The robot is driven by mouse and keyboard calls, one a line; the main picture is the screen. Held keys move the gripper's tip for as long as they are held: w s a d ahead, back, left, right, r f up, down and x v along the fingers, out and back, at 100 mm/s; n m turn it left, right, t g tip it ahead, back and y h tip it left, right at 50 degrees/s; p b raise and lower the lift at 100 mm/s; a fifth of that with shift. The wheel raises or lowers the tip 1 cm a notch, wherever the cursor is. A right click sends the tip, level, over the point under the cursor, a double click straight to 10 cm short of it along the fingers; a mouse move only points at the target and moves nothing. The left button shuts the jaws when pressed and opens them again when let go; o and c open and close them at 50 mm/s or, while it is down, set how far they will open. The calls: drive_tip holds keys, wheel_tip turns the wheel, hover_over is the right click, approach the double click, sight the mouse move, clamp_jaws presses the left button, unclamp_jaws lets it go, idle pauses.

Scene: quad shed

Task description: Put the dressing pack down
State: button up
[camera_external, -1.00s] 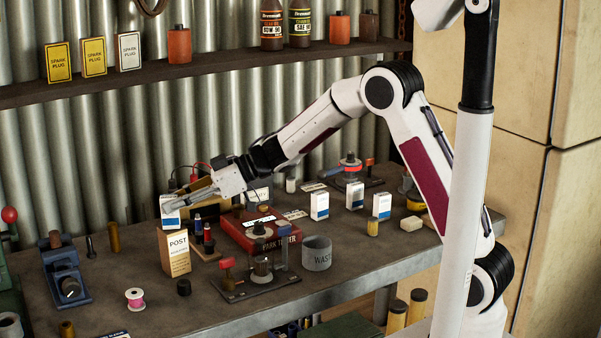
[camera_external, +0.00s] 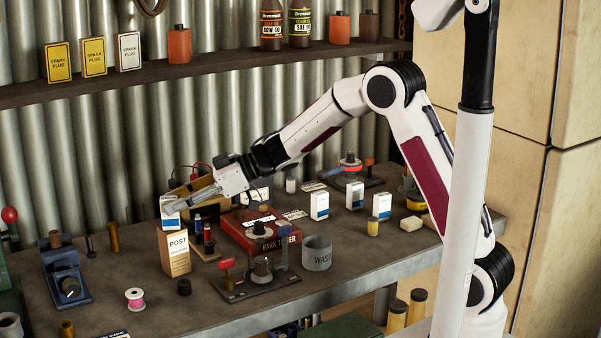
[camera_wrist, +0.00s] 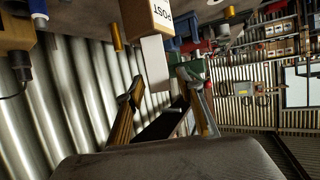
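The dressing pack is a small white box with a blue band (camera_external: 168,210). It stands on top of the tan POST carton (camera_external: 174,252). In the wrist view the pack shows as a plain pale box (camera_wrist: 155,62) against the POST carton (camera_wrist: 147,18). My gripper (camera_external: 178,198) is at the pack's upper end, its fingers spread on either side. In the wrist view the fingers of my gripper (camera_wrist: 162,86) are wide apart, with visible gaps beside the pack. Part of the pack is hidden by the near finger in the external view.
A red tester box (camera_external: 246,236), a jar stand (camera_external: 262,275) and a grey WASTE cup (camera_external: 317,253) stand to the right. A blue vise-like tool (camera_external: 66,272) is to the left. Similar white-blue boxes (camera_external: 319,206) stand further right.

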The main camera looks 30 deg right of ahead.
drive_tip(key=v, duration=1.1)
drive_tip(key=shift+s+d, duration=0.15)
drive_tip(key=shift+d, duration=0.05)
idle(0.5)
drive_tip(key=w+d+r+m+t+h, duration=0.2)
drive_tip(key=d+r+m+t+h, duration=0.15)
drive_tip(key=d, duration=0.35)
drive_tip(key=w+d+r+m+t+h, duration=0.25)
drive_tip(key=d+r+t, duration=0.2)
drive_tip(key=d, duration=0.25)
drive_tip(key=s+d+r+m+h, duration=0.2)
drive_tip(key=s+d+m+h, duration=0.35)
drive_tip(key=d, duration=0.65)
drive_tip(key=s+d+f+m+g+h, duration=0.1)
drive_tip(key=s+d+f+g, duration=0.15)
drive_tip(key=s, duration=0.45)
drive_tip(key=s+d+f+m+g+h, duration=0.1)
drive_tip(key=s+d+f+h, duration=0.15)
drive_tip(key=s, duration=0.55)
drive_tip(key=s+a+f+g+y, duration=0.1)
drive_tip(key=s+f+g, duration=0.1)
drive_tip(key=s, duration=0.5)
drive_tip(key=s+a+f+g+y, duration=0.1)
drive_tip(key=s+f+g, duration=0.1)
drive_tip(key=s+f, duration=0.3)
drive_tip(key=shift+s+a+y, duration=0.3)
drive_tip(key=shift+s, duration=0.9)
